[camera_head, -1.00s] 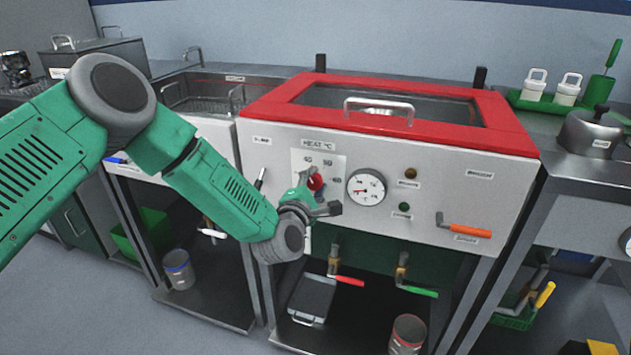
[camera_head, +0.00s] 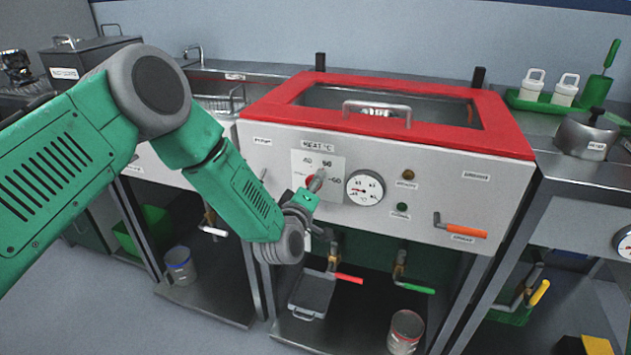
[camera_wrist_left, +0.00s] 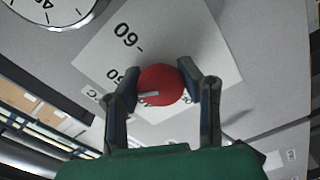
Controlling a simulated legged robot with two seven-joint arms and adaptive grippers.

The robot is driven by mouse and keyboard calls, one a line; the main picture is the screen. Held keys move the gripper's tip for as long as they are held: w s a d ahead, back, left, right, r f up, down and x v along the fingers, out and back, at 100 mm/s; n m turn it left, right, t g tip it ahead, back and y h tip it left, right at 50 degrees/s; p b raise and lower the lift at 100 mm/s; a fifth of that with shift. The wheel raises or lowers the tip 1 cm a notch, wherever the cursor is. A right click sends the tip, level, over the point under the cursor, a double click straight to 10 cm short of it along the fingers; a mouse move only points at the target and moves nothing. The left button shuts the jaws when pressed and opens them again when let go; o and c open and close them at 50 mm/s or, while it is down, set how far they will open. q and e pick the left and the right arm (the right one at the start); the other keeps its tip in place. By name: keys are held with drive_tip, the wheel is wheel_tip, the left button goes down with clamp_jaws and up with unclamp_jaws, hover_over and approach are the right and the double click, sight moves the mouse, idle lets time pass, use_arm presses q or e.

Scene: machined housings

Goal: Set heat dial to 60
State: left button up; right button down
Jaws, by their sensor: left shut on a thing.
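The red heat dial (camera_wrist_left: 162,85) sits on a white scale plate in the left wrist view. A short white pointer mark on it points left, near the 50 and away from the 60 label (camera_wrist_left: 128,36). My left gripper (camera_wrist_left: 161,90) has a finger on each side of the dial and is shut on it. In the head view the left gripper (camera_head: 314,184) partly covers the dial at the front panel. The scale plate (camera_head: 337,161) shows 40, 50 and 60 there. My right gripper is not in view.
A round white gauge (camera_head: 365,188) sits just right of the scale plate. An orange-handled lever (camera_head: 462,230) sticks out farther right. The red-framed lid (camera_head: 440,135) with its metal handle (camera_head: 377,110) lies above the panel. Red and green valve handles are below.

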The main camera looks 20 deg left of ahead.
use_arm(q)
drive_tip(key=m, duration=0.2)
drive_tip(key=m+p, duration=0.1)
drive_tip(key=m, duration=0.1)
drive_tip(key=f+m, duration=0.1)
drive_tip(key=m, duration=0.1)
drive_tip(key=shift+s+m, duration=0.25)
drive_tip(key=shift+m, duration=0.05)
drive_tip(key=shift+o, duration=0.2)
drive_tip(key=m+p, duration=0.1)
drive_tip(key=m, duration=0.5)
drive_tip(key=shift+c, duration=0.2)
drive_tip(key=o, duration=1)
drive_tip(key=shift+o, duration=1.2)
drive_tip(key=shift+a, duration=0.1)
drive_tip(key=shift+w+r, duration=0.1)
drive_tip(key=shift+r, duration=0.05)
